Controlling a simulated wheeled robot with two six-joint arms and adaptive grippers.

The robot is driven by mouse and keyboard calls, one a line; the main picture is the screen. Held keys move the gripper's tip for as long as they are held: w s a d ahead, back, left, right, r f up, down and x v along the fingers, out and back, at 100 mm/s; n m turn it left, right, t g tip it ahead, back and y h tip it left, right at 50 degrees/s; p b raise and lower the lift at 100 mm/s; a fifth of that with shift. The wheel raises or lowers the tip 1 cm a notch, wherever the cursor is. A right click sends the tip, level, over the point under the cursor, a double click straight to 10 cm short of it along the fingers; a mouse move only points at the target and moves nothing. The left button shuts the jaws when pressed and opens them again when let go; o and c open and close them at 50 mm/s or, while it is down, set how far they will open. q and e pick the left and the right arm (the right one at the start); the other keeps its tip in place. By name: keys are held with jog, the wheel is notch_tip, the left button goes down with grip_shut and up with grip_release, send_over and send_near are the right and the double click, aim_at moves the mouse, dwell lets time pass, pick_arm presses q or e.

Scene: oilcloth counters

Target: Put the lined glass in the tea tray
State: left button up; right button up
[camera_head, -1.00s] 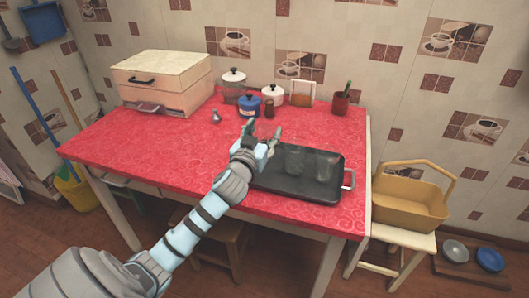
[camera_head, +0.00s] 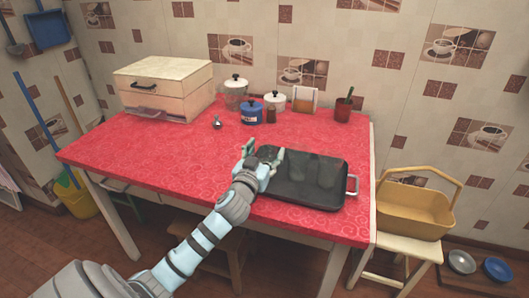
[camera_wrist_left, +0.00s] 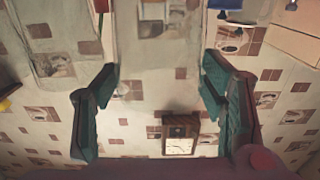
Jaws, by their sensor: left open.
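The dark tea tray (camera_head: 325,201) lies at the front right of the red counter. Two faint clear glasses, a left one (camera_head: 299,175) and a right one (camera_head: 328,171), show against it. I cannot make out which is lined. My left gripper (camera_head: 265,154) is open at the tray's back left corner. In the left wrist view the gripper (camera_wrist_left: 160,95) has its fingers spread. A clear glass (camera_wrist_left: 160,50) shows upside down between and beyond them, and another (camera_wrist_left: 66,65) stands to the left. Contact is not visible. My right gripper is not in view.
A cream breadbox (camera_head: 165,85) is at the back left. A yellow basket (camera_head: 412,208) sits on a stool at right.

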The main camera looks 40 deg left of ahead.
pick_arm(q)
jog(key=shift+r, duration=0.25)
jog(key=p+v, duration=0.1)
jog(key=v, duration=1.1)
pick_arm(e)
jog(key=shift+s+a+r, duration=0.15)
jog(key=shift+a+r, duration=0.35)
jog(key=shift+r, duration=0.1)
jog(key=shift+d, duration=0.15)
